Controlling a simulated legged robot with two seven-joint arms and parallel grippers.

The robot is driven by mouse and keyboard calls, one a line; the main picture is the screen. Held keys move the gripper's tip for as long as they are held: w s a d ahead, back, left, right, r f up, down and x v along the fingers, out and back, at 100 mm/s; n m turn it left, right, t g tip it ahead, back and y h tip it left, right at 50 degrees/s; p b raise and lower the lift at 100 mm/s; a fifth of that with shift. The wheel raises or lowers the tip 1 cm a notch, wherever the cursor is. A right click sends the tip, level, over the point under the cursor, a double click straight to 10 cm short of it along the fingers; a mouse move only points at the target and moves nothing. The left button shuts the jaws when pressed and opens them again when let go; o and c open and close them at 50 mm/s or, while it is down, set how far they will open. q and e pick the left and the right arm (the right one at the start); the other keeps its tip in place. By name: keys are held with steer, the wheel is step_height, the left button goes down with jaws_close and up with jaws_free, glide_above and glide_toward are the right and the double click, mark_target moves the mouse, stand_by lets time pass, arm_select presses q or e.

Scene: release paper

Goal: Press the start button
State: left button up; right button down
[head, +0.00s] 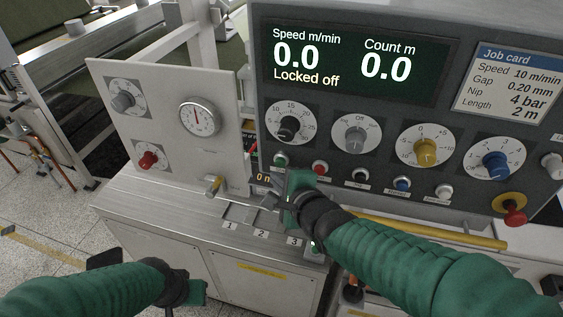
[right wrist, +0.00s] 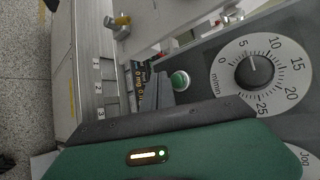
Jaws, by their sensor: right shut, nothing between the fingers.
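A round green button (head: 281,160) sits at the left end of the button row on the dark control panel. My right gripper (head: 268,192) is shut and empty, in front of the panel's lower left. In the right wrist view its dark fingertips (right wrist: 159,88) appear just left of the green button; contact is not visible. My left gripper (head: 195,290) is low at the left; its jaws are unclear.
The display (head: 352,62) reads 0.0 and "Locked off". A red mushroom knob (head: 515,216) sits at the right. A yellow bar (head: 430,231) runs below the panel. A gauge plate (head: 170,125) stands left.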

arm_select(q)
steer(key=shift+a+r, duration=0.1)
steer(key=shift+a, duration=0.25)
arm_select(e)
steer(key=shift+w+a, duration=0.2)
steer(key=shift+w, duration=0.35)
arm_select(q)
steer(key=shift+s+a, duration=0.1)
arm_select(e)
steer(key=shift+a, duration=0.1)
arm_select(q)
steer(key=shift+d, duration=0.3)
arm_select(e)
steer(key=shift+d, duration=0.3)
arm_select(q)
steer(key=shift+a, duration=0.15)
arm_select(e)
steer(key=shift+a, duration=0.15)
arm_select(q)
steer(key=shift+r+p, duration=0.55)
steer(key=shift+p, duration=0.05)
arm_select(e)
steer(key=shift+w+d+r, duration=0.1)
steer(key=shift+w+d, duration=0.1)
steer(key=shift+w, duration=0.1)
